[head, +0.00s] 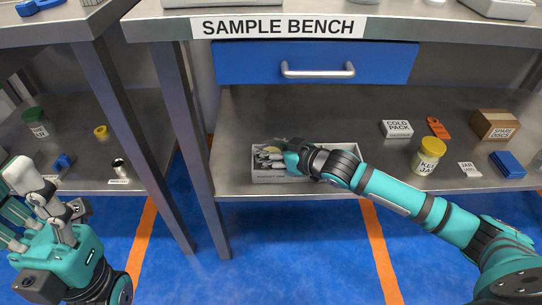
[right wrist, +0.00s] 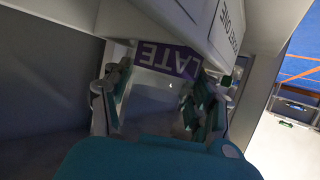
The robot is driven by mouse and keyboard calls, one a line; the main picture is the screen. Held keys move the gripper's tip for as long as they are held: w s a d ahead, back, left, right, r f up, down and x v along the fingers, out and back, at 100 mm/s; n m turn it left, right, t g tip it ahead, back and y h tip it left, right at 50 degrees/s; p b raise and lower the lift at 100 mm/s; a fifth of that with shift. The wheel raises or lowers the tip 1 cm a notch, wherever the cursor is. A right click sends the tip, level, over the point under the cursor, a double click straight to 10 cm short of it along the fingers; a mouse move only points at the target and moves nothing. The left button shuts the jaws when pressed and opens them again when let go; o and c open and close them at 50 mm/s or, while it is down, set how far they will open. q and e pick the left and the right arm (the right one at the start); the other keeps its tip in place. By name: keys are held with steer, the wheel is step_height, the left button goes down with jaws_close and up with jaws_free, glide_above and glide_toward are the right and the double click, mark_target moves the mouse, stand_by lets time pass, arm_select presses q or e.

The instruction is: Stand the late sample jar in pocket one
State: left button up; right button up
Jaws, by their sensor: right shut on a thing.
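My right gripper (head: 268,156) reaches into the left end of a pale tray (head: 318,177) on the lower shelf and is shut on the late sample jar. A small yellowish part of the jar (head: 271,149) shows beside the fingers. In the right wrist view the jar's purple LATE label (right wrist: 168,60) appears upside down between the fingers (right wrist: 158,100). A pale wall lettered with pocket one (right wrist: 228,28) is close beside it. The jar's base is hidden, so I cannot tell whether it touches the pocket floor. My left gripper (head: 42,204) is open and empty at the lower left.
A keep jar (head: 427,157) with a yellow lid, a cold pack (head: 397,128), an orange tool (head: 438,128), a cardboard box (head: 494,124) and a blue box (head: 508,164) stand right of the tray. A blue drawer (head: 240,64) is above. A bench leg (head: 180,130) stands left.

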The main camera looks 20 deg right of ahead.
steer(key=shift+f, duration=0.25)
steer(key=shift+r, duration=0.1)
steer(key=o, duration=1)
